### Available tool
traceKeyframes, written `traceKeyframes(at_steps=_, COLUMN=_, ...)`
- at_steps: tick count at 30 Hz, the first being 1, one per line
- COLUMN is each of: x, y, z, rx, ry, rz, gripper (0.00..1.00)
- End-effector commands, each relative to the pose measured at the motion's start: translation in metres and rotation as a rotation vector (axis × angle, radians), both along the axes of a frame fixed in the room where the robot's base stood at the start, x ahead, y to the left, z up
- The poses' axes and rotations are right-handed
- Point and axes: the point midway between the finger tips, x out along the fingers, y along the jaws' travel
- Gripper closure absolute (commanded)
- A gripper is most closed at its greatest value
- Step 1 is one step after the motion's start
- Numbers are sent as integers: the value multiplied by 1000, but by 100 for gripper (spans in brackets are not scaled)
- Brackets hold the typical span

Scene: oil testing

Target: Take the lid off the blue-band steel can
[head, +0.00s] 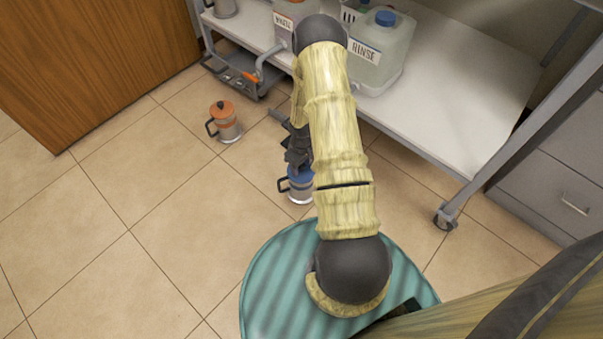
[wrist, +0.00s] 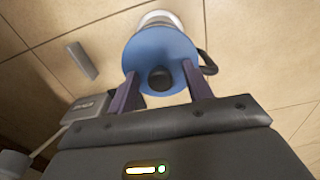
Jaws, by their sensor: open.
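The blue-band steel can (head: 299,188) stands on the tiled floor just in front of my base, its black handle to the left in the head view. In the wrist view its blue lid (wrist: 150,50) with a round black knob (wrist: 160,79) fills the upper middle, and part of the can's body shows beyond the lid. My gripper (wrist: 160,88) is open, with one finger on each side of the knob; I cannot tell whether they touch the lid. In the head view my gripper (head: 298,160) is above the can, partly hidden by my arm.
An orange-lidded can (head: 226,122) stands on the floor to the left. Behind is a white shelf cart (head: 450,70) holding a RINSE jug (head: 378,50) and a pink-labelled jug. A wooden cabinet (head: 95,55) is at the upper left. Floor at the left is clear.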

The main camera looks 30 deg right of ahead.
Motion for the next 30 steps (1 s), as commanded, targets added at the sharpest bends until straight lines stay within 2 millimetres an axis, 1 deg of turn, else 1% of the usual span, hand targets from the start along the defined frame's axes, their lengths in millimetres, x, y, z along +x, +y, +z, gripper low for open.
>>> traceKeyframes(at_steps=1, x=0, y=0, z=-4, rx=-1, ry=0, rz=0, gripper=49)
traceKeyframes(at_steps=2, x=0, y=0, z=-5, rx=-1, ry=-1, rz=0, gripper=49)
traceKeyframes(at_steps=17, x=1, y=0, z=-3, rx=-1, ry=-1, rz=0, gripper=49)
traceKeyframes(at_steps=18, x=1, y=0, z=-3, rx=-1, ry=-1, rz=0, gripper=51)
traceKeyframes(at_steps=20, x=1, y=0, z=-3, rx=-1, ry=-1, rz=0, gripper=63)
traceKeyframes(at_steps=21, x=1, y=0, z=-3, rx=-1, ry=-1, rz=0, gripper=71)
traceKeyframes(at_steps=25, x=1, y=0, z=-3, rx=-1, ry=-1, rz=0, gripper=97)
traceKeyframes(at_steps=30, x=1, y=0, z=-3, rx=-1, ry=-1, rz=0, gripper=97)
